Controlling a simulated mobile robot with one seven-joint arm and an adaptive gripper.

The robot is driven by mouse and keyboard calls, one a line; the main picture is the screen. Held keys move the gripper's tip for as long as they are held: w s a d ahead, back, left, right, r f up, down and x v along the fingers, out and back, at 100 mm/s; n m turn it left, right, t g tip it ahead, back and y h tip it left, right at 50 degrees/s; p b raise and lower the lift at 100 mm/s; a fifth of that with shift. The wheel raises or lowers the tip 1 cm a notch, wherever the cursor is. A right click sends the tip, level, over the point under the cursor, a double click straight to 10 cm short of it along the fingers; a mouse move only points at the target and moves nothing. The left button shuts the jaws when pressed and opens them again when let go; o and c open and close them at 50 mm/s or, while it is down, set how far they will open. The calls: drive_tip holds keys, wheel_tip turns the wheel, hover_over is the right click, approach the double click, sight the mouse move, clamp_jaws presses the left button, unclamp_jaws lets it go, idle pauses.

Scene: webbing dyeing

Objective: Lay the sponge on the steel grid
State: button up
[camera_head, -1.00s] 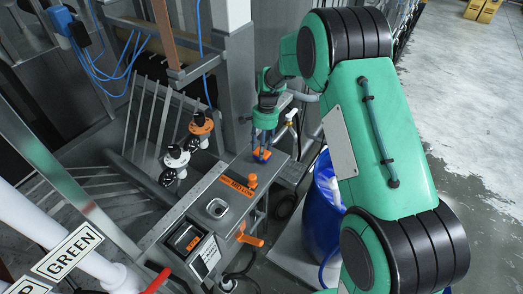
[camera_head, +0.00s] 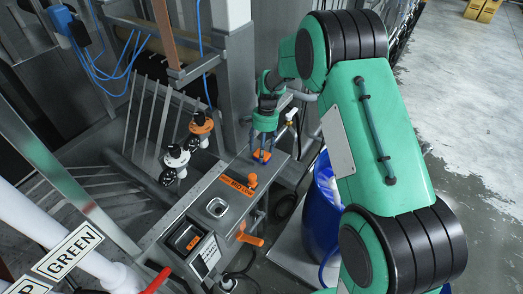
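A small orange and blue block (camera_head: 261,156), which looks like the sponge, is at the far end of the grey console top. My gripper (camera_head: 263,146) points down right at this block, with its fingers at the block's upper side. The fingers are small and partly merge with the block, so I cannot tell whether they grip it or only stand around it. Steel bars forming a slatted grid (camera_head: 103,187) show at the left, below the upright rods. I cannot tell for sure that this is the steel grid of the task.
The console (camera_head: 186,205) carries an orange knob (camera_head: 251,180), an orange lever (camera_head: 250,239) and a round fitting (camera_head: 216,208). Valves with an orange top (camera_head: 201,124) and a white top (camera_head: 177,157) stand to its left. A blue drum (camera_head: 322,215) stands at right.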

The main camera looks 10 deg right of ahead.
drive_tip(key=shift+r, duration=0.15)
wheel_tip(320, 180, up, 12)
drive_tip(key=w+d, duration=0.1)
drive_tip(key=shift+w+d, duration=0.2)
drive_tip(key=shift+w, duration=0.1)
idle(0.8)
